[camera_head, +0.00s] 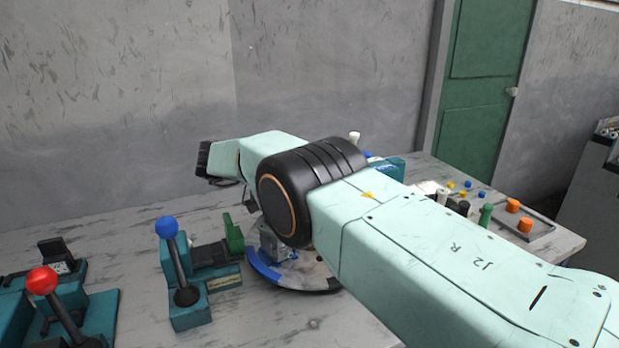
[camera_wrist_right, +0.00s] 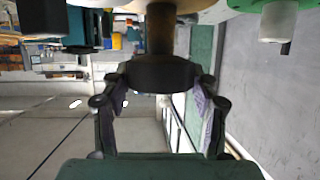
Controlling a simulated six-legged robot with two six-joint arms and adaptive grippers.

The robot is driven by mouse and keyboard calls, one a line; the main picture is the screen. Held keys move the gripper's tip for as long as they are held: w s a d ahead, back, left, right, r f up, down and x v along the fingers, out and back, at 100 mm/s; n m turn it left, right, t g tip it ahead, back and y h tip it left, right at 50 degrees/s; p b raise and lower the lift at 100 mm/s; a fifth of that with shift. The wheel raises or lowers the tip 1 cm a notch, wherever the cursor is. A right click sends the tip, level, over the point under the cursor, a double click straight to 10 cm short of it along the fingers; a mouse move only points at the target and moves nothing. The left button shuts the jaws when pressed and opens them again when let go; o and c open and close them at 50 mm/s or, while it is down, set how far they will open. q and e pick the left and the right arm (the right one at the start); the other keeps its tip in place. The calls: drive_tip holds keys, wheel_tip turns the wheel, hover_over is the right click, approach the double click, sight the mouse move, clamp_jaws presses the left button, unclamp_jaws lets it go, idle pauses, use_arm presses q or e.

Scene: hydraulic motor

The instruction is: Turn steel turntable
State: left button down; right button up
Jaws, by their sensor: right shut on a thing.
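The steel turntable (camera_head: 305,278) is a round disc with a blue and dark rim on the table. My right arm lies across it and hides much of it. A brown stem (camera_wrist_right: 160,30) runs from the knob to the top edge. Whether this stem joins the turntable cannot be told. My left gripper is out of view.
A blue-knobbed lever (camera_head: 168,228) and a red-knobbed lever (camera_head: 43,281) stand left of the turntable. A green part (camera_head: 233,236) sits close to its left side. A tray (camera_head: 540,228) with orange pieces lies at the right.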

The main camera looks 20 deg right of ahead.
drive_tip(key=o, duration=1.4)
drive_tip(key=shift+r, duration=0.15)
drive_tip(key=o, duration=0.3)
wheel_tip(320, 180, up, 10)
drive_tip(key=shift+f, duration=0.1)
